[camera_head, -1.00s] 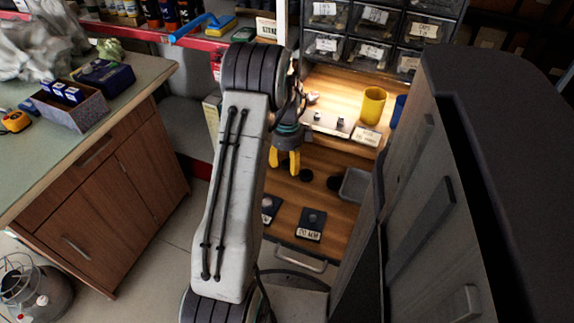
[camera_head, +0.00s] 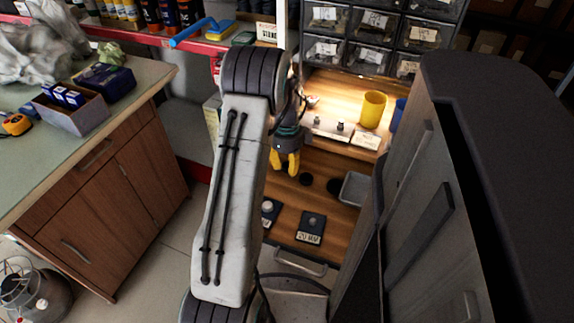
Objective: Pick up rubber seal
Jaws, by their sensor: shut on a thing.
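My gripper (camera_head: 285,162) has yellow fingers and points down over the wooden worktop in the middle of the picture. Its fingers are closed together on something small, probably a rubber seal, which the fingers hide. Two dark round pieces that look like rubber seals lie flat on the wood to the right of the fingers: a small one (camera_head: 305,179) close by and a larger one (camera_head: 334,186) beside a grey tray (camera_head: 354,188). Two dark labelled blocks stand nearer the front edge, a right one (camera_head: 312,224) and a left one (camera_head: 266,210), partly behind my arm.
A yellow cup (camera_head: 373,108), a blue cup (camera_head: 398,112) and a pale strip with small fittings (camera_head: 335,130) stand at the back. Labelled drawers (camera_head: 368,54) rise behind. A grey cabinet (camera_head: 435,190) bounds the right. A counter (camera_head: 60,150) stands left.

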